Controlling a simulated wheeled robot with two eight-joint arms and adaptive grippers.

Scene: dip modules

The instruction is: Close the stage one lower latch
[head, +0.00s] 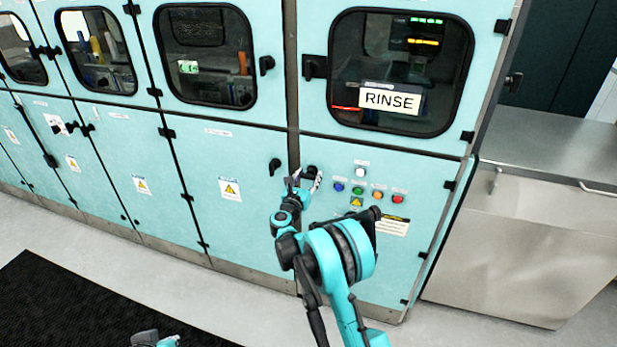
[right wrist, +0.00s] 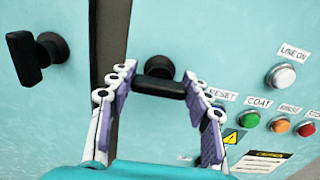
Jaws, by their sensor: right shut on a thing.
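A black latch handle (right wrist: 160,86) sits on the teal panel just right of the dark vertical seam, and its bar looks crosswise in the right wrist view. My right gripper (right wrist: 160,82) has its purple-padded fingers on both sides of this handle and is shut on it. In the head view the right gripper (head: 305,180) is at the lower panel, left of the coloured buttons, and partly covers the handle. A second black latch (right wrist: 28,58) is left of the seam, its bar upright and untouched; it also shows in the head view (head: 274,166).
Coloured buttons (head: 377,194) and a warning label sit right of the gripper. The RINSE window (head: 398,62) is above. A steel cabinet (head: 540,225) stands at right.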

